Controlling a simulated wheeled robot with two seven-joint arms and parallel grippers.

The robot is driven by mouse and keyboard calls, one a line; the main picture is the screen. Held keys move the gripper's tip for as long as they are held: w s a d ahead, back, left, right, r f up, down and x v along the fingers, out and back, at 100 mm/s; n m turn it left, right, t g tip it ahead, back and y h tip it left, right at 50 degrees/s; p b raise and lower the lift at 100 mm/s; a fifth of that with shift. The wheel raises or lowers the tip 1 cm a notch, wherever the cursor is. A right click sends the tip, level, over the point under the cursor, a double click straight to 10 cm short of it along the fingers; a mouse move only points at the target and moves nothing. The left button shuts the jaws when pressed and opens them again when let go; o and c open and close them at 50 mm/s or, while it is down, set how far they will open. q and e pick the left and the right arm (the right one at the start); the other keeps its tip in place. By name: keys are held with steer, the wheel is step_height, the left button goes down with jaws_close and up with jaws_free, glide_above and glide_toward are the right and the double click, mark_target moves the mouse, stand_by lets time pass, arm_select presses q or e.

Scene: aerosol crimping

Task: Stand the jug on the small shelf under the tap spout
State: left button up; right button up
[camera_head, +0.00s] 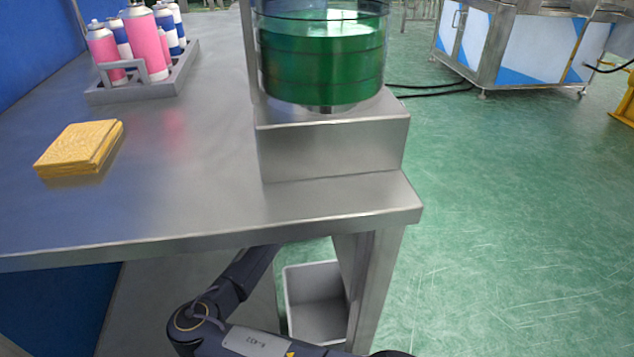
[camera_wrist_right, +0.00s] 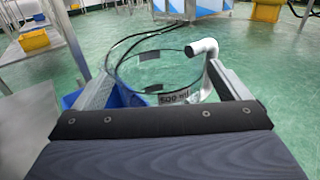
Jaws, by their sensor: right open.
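The jug (camera_wrist_right: 172,97) is clear, with a "500 ml" label and a white handle, and shows in the right wrist view. My right gripper (camera_wrist_right: 165,78) is open, with one finger on each side of the jug; I cannot tell if they touch it. The jug does not show in the head view. There, a clear tank of green liquid (camera_head: 322,58) stands on a steel block (camera_head: 330,148) at the table's corner. A small fitting (camera_head: 326,109) shows under the tank; I cannot tell if it is the spout. I cannot make out the small shelf. My left gripper is out of view.
The steel table (camera_head: 200,205) carries a yellow cloth stack (camera_head: 78,148) and a rack (camera_head: 150,90) of pink and blue cans. A grey bin (camera_head: 316,300) stands by the table leg (camera_head: 375,285). Black cables (camera_head: 430,90) cross the open green floor.

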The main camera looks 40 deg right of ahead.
steer(key=shift+r, duration=0.1)
steer(key=shift+a+r, duration=0.15)
steer(key=shift+a, duration=0.15)
steer(key=p+v, duration=0.4)
steer(key=v, duration=0.7)
steer(key=shift+s+a, duration=0.2)
